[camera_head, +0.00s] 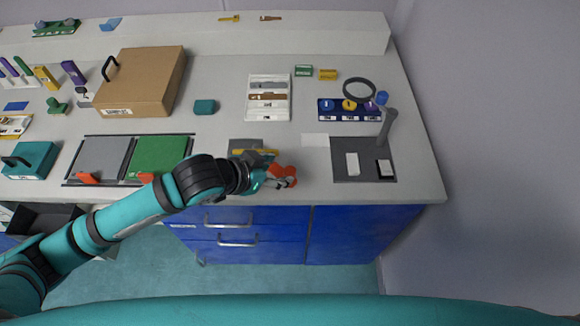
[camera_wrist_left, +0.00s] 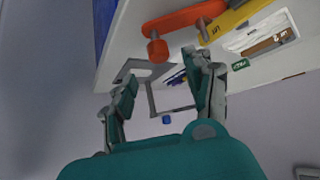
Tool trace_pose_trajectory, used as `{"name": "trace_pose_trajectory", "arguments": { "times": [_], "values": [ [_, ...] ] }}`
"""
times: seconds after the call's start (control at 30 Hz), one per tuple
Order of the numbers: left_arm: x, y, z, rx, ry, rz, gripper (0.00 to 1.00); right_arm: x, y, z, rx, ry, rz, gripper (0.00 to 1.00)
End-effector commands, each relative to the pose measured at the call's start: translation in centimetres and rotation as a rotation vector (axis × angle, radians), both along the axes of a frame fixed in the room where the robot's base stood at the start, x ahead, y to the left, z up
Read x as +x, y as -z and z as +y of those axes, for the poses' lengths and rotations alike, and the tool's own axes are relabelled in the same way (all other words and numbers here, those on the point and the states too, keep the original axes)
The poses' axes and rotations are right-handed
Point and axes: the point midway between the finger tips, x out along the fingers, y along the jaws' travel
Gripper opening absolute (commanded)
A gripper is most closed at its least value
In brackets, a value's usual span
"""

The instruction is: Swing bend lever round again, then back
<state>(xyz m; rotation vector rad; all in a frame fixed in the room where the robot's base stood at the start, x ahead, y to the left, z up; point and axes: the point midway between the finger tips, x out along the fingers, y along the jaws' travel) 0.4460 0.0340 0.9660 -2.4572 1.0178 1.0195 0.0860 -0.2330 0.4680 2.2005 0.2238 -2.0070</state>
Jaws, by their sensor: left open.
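The bend lever (camera_head: 288,171) is orange and sits at the front edge of the bench, partly hidden by my left gripper in the head view. In the left wrist view the orange lever (camera_wrist_left: 186,19) lies beside a yellow bar (camera_wrist_left: 236,20), and its round peg (camera_wrist_left: 157,50) points toward my gripper. My left gripper (camera_head: 276,180) is at the lever; in the wrist view its two fingers (camera_wrist_left: 163,88) are apart with nothing between them. The peg shows just past the fingertips, and I cannot tell whether they touch. My right gripper is not in view.
Left of the bender lie a green plate (camera_head: 158,155) and a grey plate (camera_head: 103,157) with orange handles. To the right is a dark grey board (camera_head: 366,174) with a grey upright lever (camera_head: 388,127). A white tray (camera_head: 268,112) stands behind. Blue drawers (camera_head: 240,225) lie below the edge.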

Motion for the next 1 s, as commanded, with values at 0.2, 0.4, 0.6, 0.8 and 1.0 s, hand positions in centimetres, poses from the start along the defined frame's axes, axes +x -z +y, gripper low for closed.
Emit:
{"name": "trace_pose_trajectory", "arguments": {
  "times": [0.2,0.4,0.6,0.8,1.0],
  "values": [
    [2.2,3.0,-2.2,0.000,0.000,0.000,0.53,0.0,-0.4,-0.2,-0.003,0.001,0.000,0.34],
    [3.3,4.6,-3.2,0.001,-0.001,0.000,0.53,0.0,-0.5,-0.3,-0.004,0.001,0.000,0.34],
    [3.5,5.0,-3.5,0.001,0.001,-0.002,0.53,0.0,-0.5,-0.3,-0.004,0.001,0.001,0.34],
    [3.5,4.9,-3.5,0.000,0.001,-0.001,0.49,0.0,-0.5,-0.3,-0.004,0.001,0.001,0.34],
    [3.5,4.9,-3.5,0.000,0.001,-0.001,0.23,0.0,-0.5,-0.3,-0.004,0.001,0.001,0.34]
  ]
}}
